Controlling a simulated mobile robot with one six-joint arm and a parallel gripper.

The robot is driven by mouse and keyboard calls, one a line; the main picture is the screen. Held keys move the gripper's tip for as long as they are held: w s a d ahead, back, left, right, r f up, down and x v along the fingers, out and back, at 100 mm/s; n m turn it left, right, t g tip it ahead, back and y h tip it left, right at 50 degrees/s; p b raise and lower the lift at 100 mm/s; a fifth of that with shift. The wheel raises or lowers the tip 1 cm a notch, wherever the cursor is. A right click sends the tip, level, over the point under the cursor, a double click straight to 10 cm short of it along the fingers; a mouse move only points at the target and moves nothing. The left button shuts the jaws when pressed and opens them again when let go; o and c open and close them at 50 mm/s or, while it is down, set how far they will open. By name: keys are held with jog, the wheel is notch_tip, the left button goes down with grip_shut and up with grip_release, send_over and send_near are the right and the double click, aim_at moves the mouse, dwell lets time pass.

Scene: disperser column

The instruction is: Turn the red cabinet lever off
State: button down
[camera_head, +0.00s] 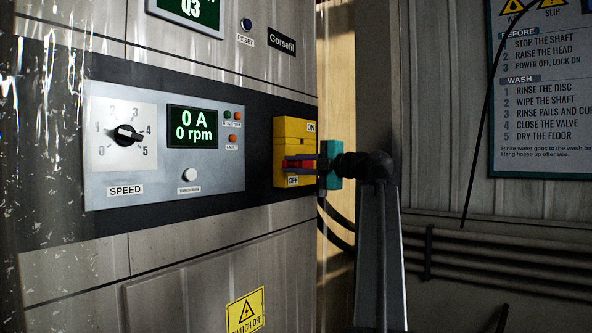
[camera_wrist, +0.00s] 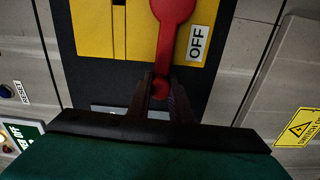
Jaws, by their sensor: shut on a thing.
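The red lever (camera_head: 303,161) sits on a yellow switch box (camera_head: 293,133) on the cabinet front. The box has an ON label at its top right and an OFF label at its bottom. In the wrist view the red lever (camera_wrist: 172,32) runs down from the yellow plate, beside the OFF label (camera_wrist: 196,43), and its rounded end lies between the dark fingers. My gripper (camera_wrist: 161,82) is shut on that end. In the head view my gripper (camera_head: 306,164) reaches in from the right, and its fingers hide part of the lever.
Left of the box is a control panel (camera_head: 165,185) with a speed knob (camera_head: 127,134) and a display (camera_head: 193,127) reading 0 A and 0 rpm. A yellow warning label (camera_head: 246,311) is lower on the cabinet. Pipes (camera_head: 490,265) run along the right wall.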

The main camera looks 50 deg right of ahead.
jog(key=shift+f+n+b, duration=0.35)
jog(key=shift+f+n, duration=0.05)
jog(key=c, duration=1.6)
grip_release()
jog(key=shift+s+d+r, duration=0.1)
jog(key=shift+s, duration=0.7)
jog(key=s, duration=0.4)
jog(key=s+d+p, duration=0.1)
jog(key=s, duration=0.3)
jog(key=s+p, duration=0.1)
jog(key=s, duration=0.3)
jog(key=shift+d, duration=0.35)
jog(key=shift+s, duration=0.1)
